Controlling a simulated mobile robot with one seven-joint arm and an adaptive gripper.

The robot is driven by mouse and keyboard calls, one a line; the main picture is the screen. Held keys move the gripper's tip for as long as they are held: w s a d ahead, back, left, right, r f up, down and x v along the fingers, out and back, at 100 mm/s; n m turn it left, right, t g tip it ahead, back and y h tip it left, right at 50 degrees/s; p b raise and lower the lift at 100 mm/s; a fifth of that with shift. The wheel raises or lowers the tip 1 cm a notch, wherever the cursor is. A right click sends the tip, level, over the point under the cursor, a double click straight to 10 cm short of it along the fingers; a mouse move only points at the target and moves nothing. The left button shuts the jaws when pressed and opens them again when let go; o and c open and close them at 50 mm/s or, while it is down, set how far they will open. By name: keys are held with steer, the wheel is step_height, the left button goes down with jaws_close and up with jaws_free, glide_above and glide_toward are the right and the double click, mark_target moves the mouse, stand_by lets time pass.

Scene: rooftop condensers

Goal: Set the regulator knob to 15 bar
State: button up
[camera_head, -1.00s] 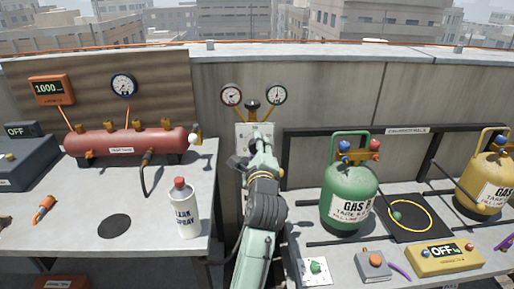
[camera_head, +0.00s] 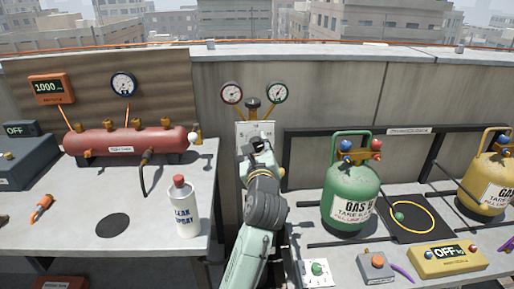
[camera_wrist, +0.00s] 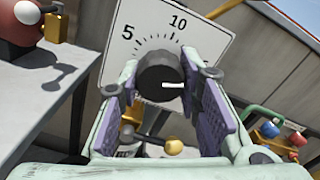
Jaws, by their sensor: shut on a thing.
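The regulator knob (camera_wrist: 160,74) is a dark round knob with a white pointer mark, in front of a white dial plate (camera_wrist: 196,40) that also shows in the head view (camera_head: 243,129). In the wrist view the plate shows 5, 10 and tick marks; the pointer mark points right, clockwise past the 10. No 15 is visible; my gripper covers the lower part of the plate. My gripper (camera_wrist: 168,98) is shut on the knob, with a purple-padded finger on each side. In the head view my arm hides the knob.
Two round gauges (camera_head: 232,93) (camera_head: 277,93) sit above the plate. A leak spray bottle (camera_head: 185,208) stands on the left bench. A green gas cylinder (camera_head: 349,190) stands on the right bench. A red tank (camera_head: 125,141) lies at the left.

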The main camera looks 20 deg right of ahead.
stand_by(0.4)
steer(key=o, duration=1.1)
steer(key=shift+o, duration=0.2)
steer(key=v, duration=0.7)
steer(key=shift+s, duration=0.25)
